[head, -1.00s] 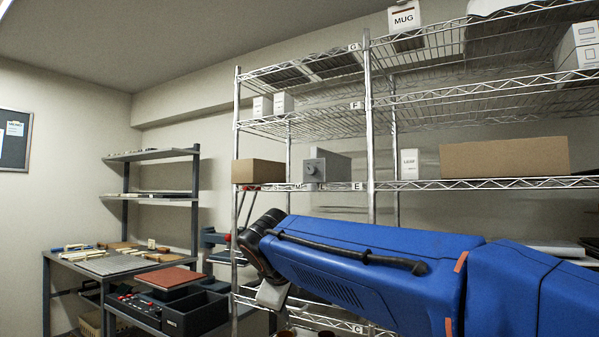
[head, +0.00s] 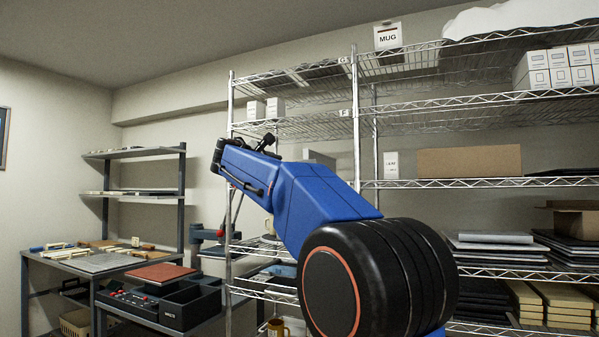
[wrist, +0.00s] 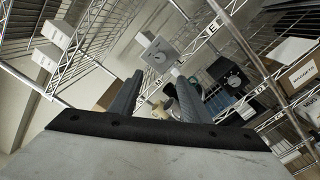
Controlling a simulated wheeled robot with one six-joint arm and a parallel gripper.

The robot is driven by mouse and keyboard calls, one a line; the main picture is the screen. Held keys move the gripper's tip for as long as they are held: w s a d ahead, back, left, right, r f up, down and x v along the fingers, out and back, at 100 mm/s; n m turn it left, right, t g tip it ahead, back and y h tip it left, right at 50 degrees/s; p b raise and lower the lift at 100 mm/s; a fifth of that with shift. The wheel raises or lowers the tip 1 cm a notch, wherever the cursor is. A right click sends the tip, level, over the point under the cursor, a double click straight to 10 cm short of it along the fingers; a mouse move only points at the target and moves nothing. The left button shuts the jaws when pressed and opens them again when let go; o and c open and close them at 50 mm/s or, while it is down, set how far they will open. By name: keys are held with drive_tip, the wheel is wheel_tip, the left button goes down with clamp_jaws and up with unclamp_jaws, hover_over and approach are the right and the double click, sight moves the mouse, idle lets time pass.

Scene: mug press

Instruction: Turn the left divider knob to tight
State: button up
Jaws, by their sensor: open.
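A grey divider (wrist: 168,50) with a round knob (wrist: 158,58) shows in the wrist view, tilted in the picture, beyond and just above my fingertips. In the head view only a sliver of the grey divider (head: 321,158) shows; my arm hides its knob. My gripper (wrist: 158,80) is open, its two dark fingers apart with nothing held between them. The fingers point toward the shelf and do not appear to touch the knob. In the head view my gripper (head: 263,143) is raised in front of the left shelf bay. The knob's setting is too small to read.
A darker box with a round dial (wrist: 232,79) lies right of the fingers in the wrist view. Wire shelf posts (head: 356,120) and shelf edges stand close to my arm. White boxes (head: 275,107) sit above. A workbench (head: 100,262) stands at left.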

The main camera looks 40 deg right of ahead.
drive_tip(key=x, duration=1.6)
drive_tip(key=c, duration=1)
